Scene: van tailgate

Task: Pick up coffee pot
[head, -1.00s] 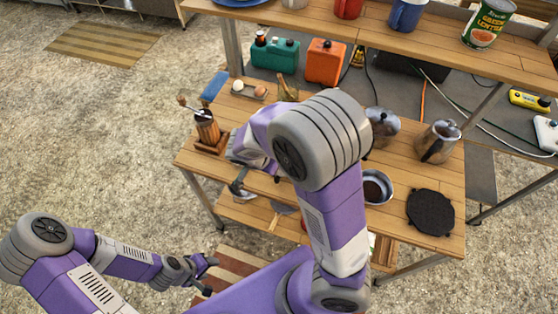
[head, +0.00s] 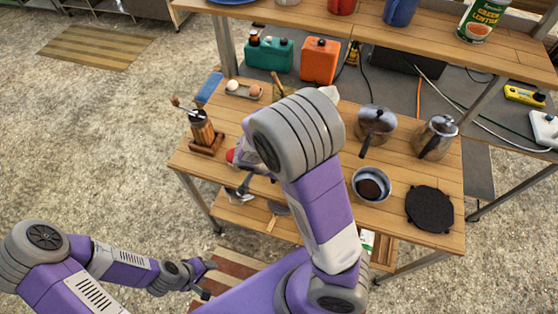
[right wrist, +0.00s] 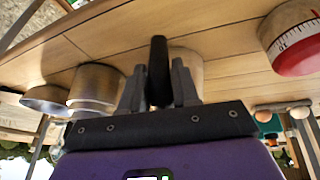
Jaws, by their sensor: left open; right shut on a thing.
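In the right wrist view, my right gripper (right wrist: 157,76) is shut on the upright black handle of a pale pot, the coffee pot (right wrist: 190,68). Its body stands behind the fingers, close to the wooden tabletop; I cannot tell whether it touches. In the head view my right arm hides this gripper and most of the pot. A pale tip (head: 328,93) shows beside the arm, perhaps part of the pot. My left gripper (head: 206,279) is open and empty, low at the left, away from the table.
On the table (head: 400,215) are a lidded pan (head: 376,122), a metal jug (head: 438,137), a saucepan (head: 371,186), a black trivet (head: 430,209) and a grinder (head: 201,132). A red-and-white round item (right wrist: 292,38) is close by. A shelf (head: 340,30) runs behind.

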